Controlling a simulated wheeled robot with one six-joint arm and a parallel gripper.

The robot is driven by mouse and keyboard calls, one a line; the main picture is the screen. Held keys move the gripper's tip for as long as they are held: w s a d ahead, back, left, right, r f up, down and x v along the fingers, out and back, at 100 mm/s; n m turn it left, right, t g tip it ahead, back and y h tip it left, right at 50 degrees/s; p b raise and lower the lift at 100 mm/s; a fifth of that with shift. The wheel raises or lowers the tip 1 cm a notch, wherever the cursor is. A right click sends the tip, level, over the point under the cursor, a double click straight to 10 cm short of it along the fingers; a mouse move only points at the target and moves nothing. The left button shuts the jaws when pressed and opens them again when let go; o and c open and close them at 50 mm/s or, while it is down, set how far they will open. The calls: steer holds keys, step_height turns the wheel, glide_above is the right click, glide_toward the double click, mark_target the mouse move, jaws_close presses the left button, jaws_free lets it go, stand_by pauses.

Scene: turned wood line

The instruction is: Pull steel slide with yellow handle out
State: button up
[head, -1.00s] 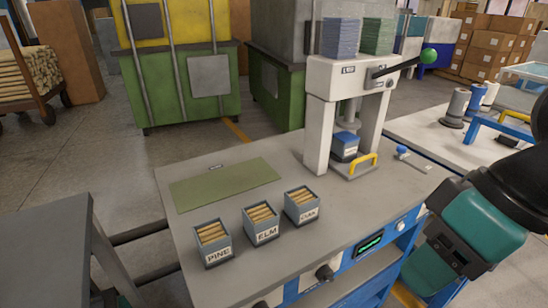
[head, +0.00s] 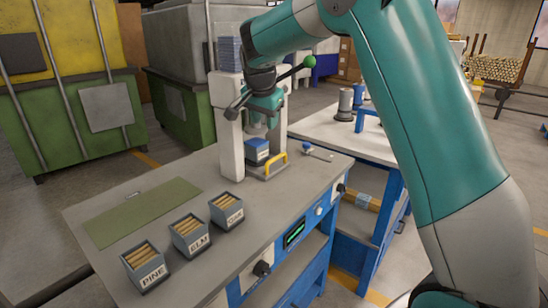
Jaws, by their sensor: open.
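The steel slide (head: 264,175) lies flat at the base of the white press (head: 231,150), with its yellow handle (head: 277,163) standing up at the front right. A blue block with a pale label (head: 257,151) sits over the slide, under the press ram. My arm reaches in from the right and bends down in front of the press head. My gripper (head: 264,122) points down, above the block and the handle and apart from both. It is open and holds nothing that I can see; its fingers are small and hard to make out.
The press lever ends in a green ball (head: 310,61) beside my wrist. Bins of dowels marked PINE (head: 146,279), ELM (head: 191,245) and a third (head: 226,219) stand at the bench front. A blue-ended tool (head: 308,149) lies right of the handle. A green mat (head: 142,211) lies left.

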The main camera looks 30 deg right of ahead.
mark_target(275, 158)
steer(key=shift+m+h, duration=0.4)
steer(key=shift+m, duration=0.5)
steer(key=x, duration=0.6)
steer(key=w+d+p+x, duration=0.1)
steer(key=x, duration=0.6)
steer(key=d+r+p+x, duration=0.1)
steer(key=x, duration=0.5)
steer(key=shift+w, duration=0.2)
jaws_close()
